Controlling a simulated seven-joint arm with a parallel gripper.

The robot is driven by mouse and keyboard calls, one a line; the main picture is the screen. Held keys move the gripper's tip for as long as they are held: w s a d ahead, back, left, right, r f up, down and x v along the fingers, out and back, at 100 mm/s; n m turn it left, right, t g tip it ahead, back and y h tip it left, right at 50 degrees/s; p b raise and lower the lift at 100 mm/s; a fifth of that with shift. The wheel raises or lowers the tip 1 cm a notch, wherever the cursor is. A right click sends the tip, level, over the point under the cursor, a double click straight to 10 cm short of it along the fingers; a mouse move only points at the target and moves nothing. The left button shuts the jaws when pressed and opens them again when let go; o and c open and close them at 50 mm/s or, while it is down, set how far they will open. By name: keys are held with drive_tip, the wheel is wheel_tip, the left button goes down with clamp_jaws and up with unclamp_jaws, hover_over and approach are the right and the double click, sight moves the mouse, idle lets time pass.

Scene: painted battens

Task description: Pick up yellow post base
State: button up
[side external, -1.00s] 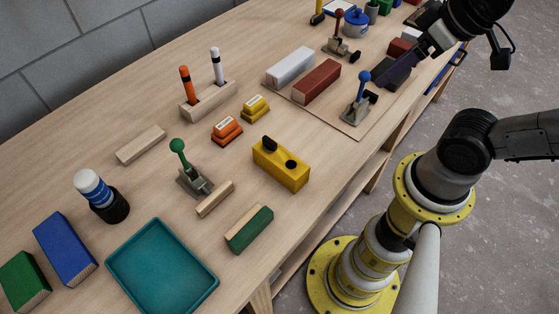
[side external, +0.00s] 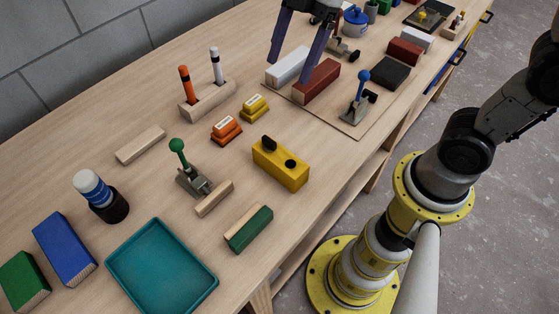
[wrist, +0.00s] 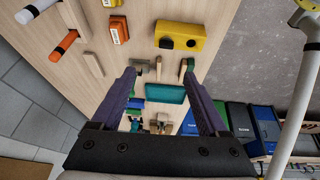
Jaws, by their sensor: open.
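In the wrist view my gripper (wrist: 158,74) points past the base, which is apart from both fingers.
A small yellow stamp-like block (side external: 255,108) and an orange one (side external: 226,130) lie left of the base. A green-knobbed lever (side external: 190,172), a green-and-wood block (side external: 249,229) and a teal tray (side external: 210,300) are nearby. A blue-knobbed lever (side external: 361,88) stands right.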

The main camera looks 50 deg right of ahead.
hover_over(270, 139)
drive_tip(key=d, duration=0.3)
wheel_tip(270, 139, down, 10)
drive_tip(key=shift+g, duration=0.3)
drive_tip(key=shift+a+x, duration=0.15)
drive_tip(key=shift+x, duration=1.15)
drive_tip(key=shift+a+x, duration=0.15)
drive_tip(key=shift+x, duration=1.2)
drive_tip(key=shift+r, duration=0.15)
clamp_jaws()
